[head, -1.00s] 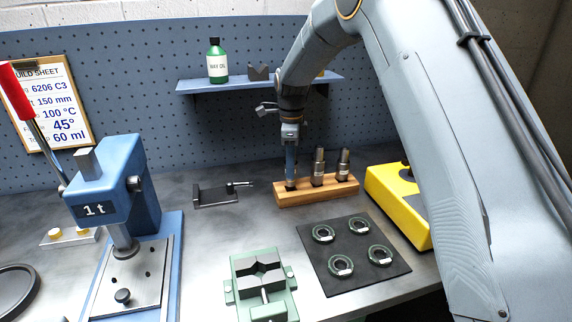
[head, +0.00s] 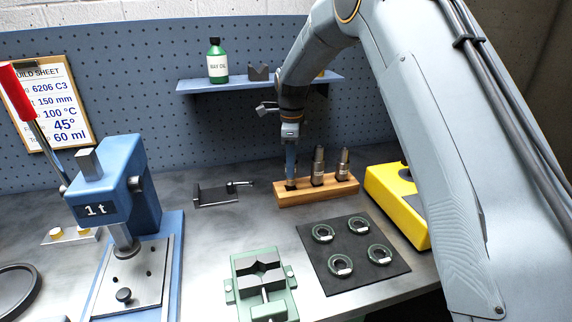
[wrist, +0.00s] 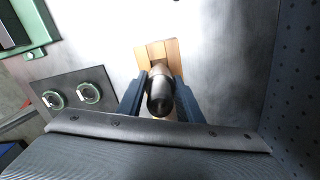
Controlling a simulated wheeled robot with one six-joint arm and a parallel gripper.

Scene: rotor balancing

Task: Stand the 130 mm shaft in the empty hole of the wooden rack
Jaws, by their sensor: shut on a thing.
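The wooden rack (head: 318,192) stands on the bench, with two dark metal shafts upright in it, one in the middle (head: 318,168) and one at the right (head: 343,165). My gripper (head: 291,172) is at the rack's left end, pointing down. It is shut on a steel shaft (wrist: 160,90), which stands between the two blue fingers in the wrist view. The rack also shows beyond the shaft in the wrist view (wrist: 153,53). The shaft's lower end is at the left hole, but the fingers hide most of it, so its depth cannot be told.
A black mat (head: 340,283) with several bearing rings lies in front of the rack. A yellow device (head: 396,205) stands close at its right. A dark fixture (head: 216,195) lies to the left, with bare bench between. A blue press (head: 115,190) and a green vise (head: 262,290) stand nearer.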

